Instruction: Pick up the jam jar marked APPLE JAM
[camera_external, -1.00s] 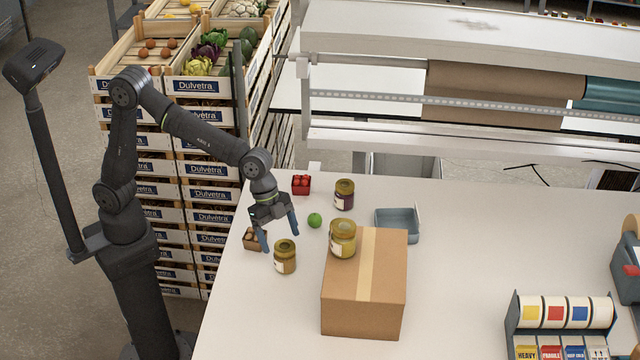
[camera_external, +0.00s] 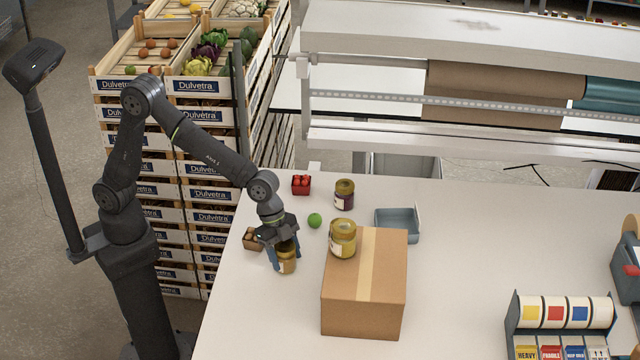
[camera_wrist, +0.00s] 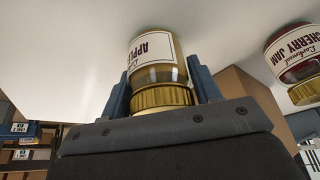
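The APPLE JAM jar (camera_external: 287,266), with a gold lid and amber contents, stands upright on the table left of the cardboard box. In the wrist view it is upside down, its label (camera_wrist: 153,47) reading APPLE. My gripper (camera_external: 284,258) is over it from above. In the wrist view the two blue fingers of my gripper (camera_wrist: 160,85) flank the jar at its lid and upper glass. I cannot tell whether both fingers press on it.
A dark jar (camera_external: 344,195), green fruit (camera_external: 314,220), red punnet (camera_external: 301,185), brown carton (camera_external: 251,240) and grey bin (camera_external: 398,224) are around. A CHERRY JAM jar (camera_wrist: 293,52) shows in the wrist view.

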